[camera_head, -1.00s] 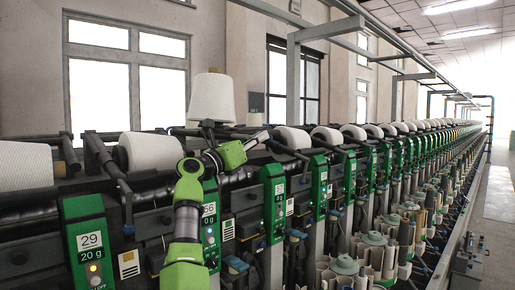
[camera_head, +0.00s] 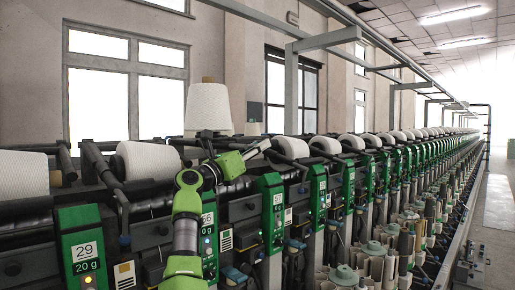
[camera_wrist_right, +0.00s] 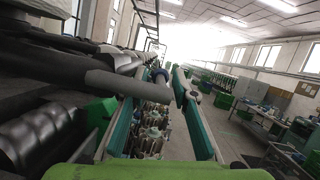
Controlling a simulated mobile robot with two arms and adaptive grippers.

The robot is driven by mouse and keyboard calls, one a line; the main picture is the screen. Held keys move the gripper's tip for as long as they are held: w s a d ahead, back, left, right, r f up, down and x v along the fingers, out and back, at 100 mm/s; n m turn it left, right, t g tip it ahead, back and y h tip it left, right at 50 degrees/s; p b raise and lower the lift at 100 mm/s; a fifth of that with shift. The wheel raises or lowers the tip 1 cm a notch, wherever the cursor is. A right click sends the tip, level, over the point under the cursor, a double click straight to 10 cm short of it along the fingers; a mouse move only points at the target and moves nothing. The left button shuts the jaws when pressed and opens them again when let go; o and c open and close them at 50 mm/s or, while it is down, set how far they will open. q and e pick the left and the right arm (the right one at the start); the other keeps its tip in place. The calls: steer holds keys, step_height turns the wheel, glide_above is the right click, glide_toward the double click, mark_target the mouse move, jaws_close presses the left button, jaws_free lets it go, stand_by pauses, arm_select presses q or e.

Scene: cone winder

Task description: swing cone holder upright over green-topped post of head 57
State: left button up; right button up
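The green-topped post of head 57 (camera_head: 271,208) stands upright in the middle of the head view; its number is small. A dark cone holder (camera_head: 290,162) reaches from the machine's back rail beside this post, partly behind my gripper. My right gripper (camera_head: 262,148) is above and slightly left of the post top. In the right wrist view my right gripper (camera_wrist_right: 155,92) has its two teal-lined fingers spread apart. A dark bar (camera_wrist_right: 118,83), likely part of a cone holder, crosses near the left finger; I cannot tell whether they touch. My left gripper is out of view.
A white cone (camera_head: 207,109) stands high behind my right arm. More posts and cones run away to the right. An open aisle (camera_head: 497,205) lies at far right.

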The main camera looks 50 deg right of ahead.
steer(key=v, duration=1.1)
steer(key=shift+a+f, duration=0.2)
steer(key=shift+a, duration=0.1)
stand_by(0.8)
